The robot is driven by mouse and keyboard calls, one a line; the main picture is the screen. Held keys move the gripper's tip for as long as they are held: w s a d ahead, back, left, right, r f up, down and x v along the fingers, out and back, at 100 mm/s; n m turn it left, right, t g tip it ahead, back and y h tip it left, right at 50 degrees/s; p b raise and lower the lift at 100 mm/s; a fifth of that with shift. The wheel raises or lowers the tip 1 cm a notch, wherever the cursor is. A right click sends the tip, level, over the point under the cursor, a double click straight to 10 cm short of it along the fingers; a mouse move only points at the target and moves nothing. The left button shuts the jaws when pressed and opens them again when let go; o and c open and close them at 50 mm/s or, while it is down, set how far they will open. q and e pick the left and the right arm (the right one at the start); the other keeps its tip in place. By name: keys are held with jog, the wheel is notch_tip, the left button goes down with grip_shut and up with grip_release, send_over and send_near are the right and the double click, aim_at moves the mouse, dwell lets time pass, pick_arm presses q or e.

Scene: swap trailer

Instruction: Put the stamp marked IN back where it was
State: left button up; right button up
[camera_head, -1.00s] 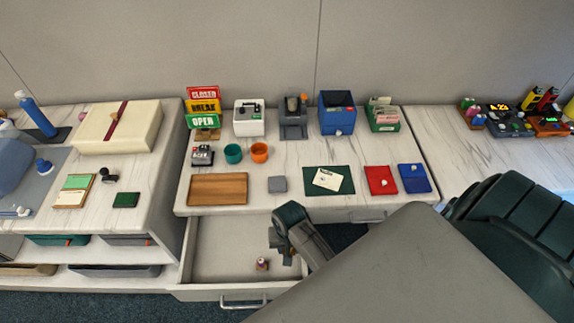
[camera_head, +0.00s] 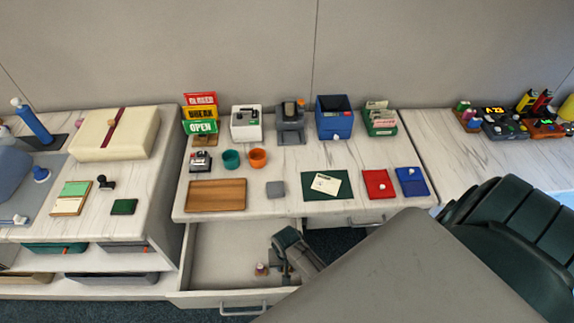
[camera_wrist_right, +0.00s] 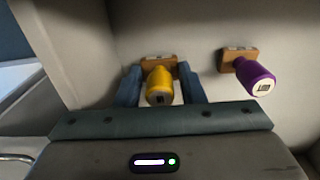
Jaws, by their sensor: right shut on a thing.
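My right gripper (camera_head: 284,272) is down in the open drawer (camera_head: 223,250). In the right wrist view its two blue fingers (camera_wrist_right: 160,88) are shut on a yellow-handled stamp (camera_wrist_right: 160,84) with a wooden base and a small dark mark on its top. I cannot tell whether its base touches the drawer floor. A purple-handled stamp (camera_wrist_right: 257,76) with a pale marked top stands to the right there, apart from the gripper. It also shows in the head view (camera_head: 261,269), left of the gripper. The gripper and arm hide the yellow stamp in the head view. My left gripper is not in view.
The drawer's left part is bare. A dark green chair (camera_head: 505,220) stands at right.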

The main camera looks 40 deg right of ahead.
jog(key=shift+f, duration=0.15)
jog(key=o, duration=0.5)
jog(key=shift+o, duration=0.2)
notch_tip(320, 180, up, 12)
jog(key=shift+r+b, duration=0.2)
jog(key=shift+b, duration=0.15)
